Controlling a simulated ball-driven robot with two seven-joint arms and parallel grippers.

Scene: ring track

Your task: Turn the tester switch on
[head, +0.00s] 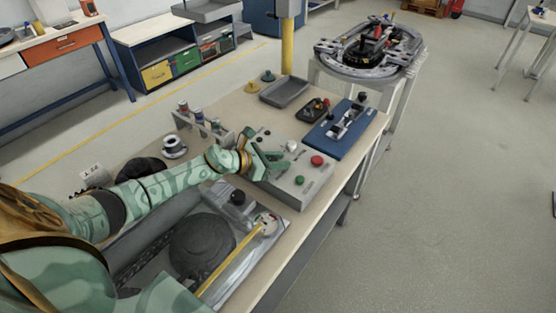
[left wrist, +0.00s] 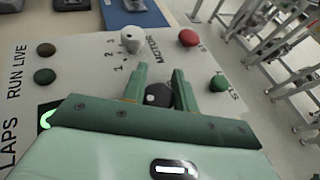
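The tester is a grey box (head: 297,183) on the workbench, with its labelled panel also in the left wrist view (left wrist: 85,62). Its panel carries a white knob (left wrist: 131,40) beside the numbers 1 to 3, a red button (left wrist: 189,38) and a green button (left wrist: 219,83). A small dark switch-like part (left wrist: 158,95) with a pale tip shows between my left gripper's fingers; its lower part is hidden. My left gripper (left wrist: 160,70) is open over the panel, its two fingers apart; it also shows in the head view (head: 284,160). My right gripper is out of view.
A yellow rod (head: 229,266) lies at the bench front. A ring track (head: 369,52) stands on another table.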

